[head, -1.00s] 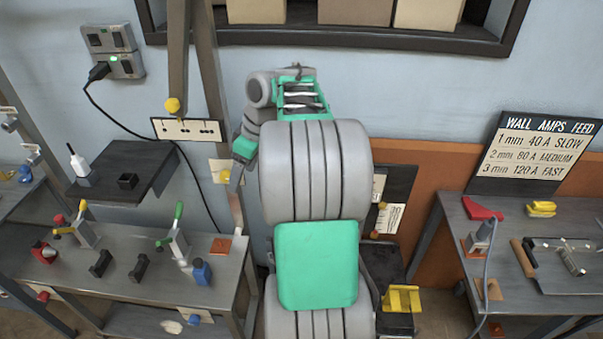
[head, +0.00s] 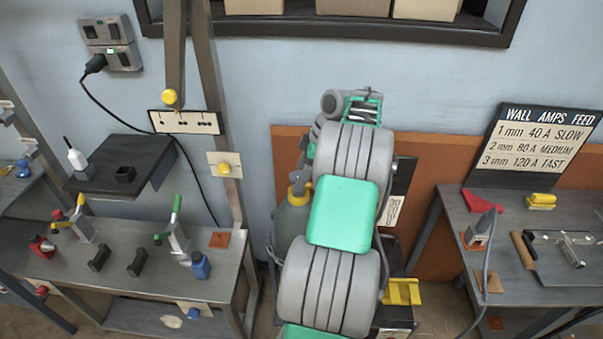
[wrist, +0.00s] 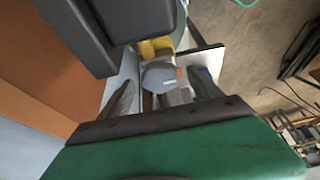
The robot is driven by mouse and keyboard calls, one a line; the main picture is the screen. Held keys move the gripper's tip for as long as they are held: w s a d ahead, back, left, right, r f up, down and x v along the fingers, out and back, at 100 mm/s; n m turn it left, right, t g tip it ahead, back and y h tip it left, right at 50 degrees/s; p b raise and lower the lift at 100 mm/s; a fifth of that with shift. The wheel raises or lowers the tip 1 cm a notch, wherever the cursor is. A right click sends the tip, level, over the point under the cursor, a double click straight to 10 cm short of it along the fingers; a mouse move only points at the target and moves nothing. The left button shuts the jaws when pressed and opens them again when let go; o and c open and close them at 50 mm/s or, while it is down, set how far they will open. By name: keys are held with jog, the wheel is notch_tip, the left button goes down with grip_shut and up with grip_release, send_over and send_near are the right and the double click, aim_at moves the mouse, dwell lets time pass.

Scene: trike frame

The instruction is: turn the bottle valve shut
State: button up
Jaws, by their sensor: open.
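The bottle (head: 291,224) is grey-green and stands behind my arm, its right side hidden. A yellow fitting (head: 298,191) sits at its top. In the wrist view, a rounded grey valve knob (wrist: 160,75) with a small orange mark shows beside the yellow fitting (wrist: 156,47). My gripper (wrist: 165,88) is open, and the knob appears between its two fingers in the picture. I cannot tell whether either finger touches it.
A dark box-shaped part (wrist: 75,35) fills the upper left of the wrist view. The left bench (head: 130,262) carries clamps, and the right bench (head: 520,262) carries tools. A yellow bracket (head: 403,291) is low to the right of my arm. The wall is close behind.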

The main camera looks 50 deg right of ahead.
jog(key=c, duration=1.4)
jog(key=shift+o, duration=0.2)
